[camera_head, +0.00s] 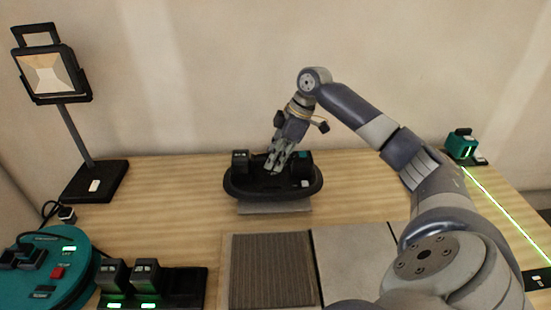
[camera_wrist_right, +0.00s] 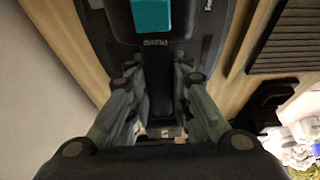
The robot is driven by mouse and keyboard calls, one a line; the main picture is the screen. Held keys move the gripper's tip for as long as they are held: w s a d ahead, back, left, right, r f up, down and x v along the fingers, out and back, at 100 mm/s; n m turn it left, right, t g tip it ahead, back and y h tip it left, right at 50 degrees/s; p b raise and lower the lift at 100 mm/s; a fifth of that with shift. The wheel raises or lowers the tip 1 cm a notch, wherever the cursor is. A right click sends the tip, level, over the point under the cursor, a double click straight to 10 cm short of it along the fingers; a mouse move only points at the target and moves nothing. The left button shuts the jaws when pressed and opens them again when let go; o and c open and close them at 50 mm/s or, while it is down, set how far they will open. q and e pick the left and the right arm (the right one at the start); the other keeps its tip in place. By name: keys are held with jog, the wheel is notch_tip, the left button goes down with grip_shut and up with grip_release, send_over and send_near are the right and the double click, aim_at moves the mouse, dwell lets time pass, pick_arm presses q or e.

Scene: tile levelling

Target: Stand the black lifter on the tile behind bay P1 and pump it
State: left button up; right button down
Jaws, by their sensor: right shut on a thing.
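The black lifter (camera_head: 238,192) is an oval black body with two raised blocks, in the middle of the table in the head view. It sits level over a grey tile (camera_head: 275,208), whose front edge shows below it; I cannot tell whether it touches the tile. My right gripper (camera_head: 274,164) reaches down between the blocks and is shut on the lifter's handle. In the right wrist view the fingers (camera_wrist_right: 155,75) flank the black handle (camera_wrist_right: 159,95), with a teal part (camera_wrist_right: 152,14) of the lifter beyond. My left gripper is out of view.
In front lie a dark ribbed panel (camera_head: 271,272) and a pale grey tile (camera_head: 345,258). A teal round device (camera_head: 50,268) and two black battery-like blocks (camera_head: 130,278) stand front left. A work lamp (camera_head: 50,75) stands back left. A green laser unit (camera_head: 462,143) casts a line along the right.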

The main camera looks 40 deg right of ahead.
jog(key=shift+r, duration=0.15)
dwell(0.5)
jog(key=shift+p, duration=0.3)
jog(key=shift+f+p, duration=0.2)
jog(key=shift+p, duration=0.25)
jog(key=shift+f, duration=0.1)
dwell(0.4)
jog(key=shift+f, duration=0.45)
dwell(0.7)
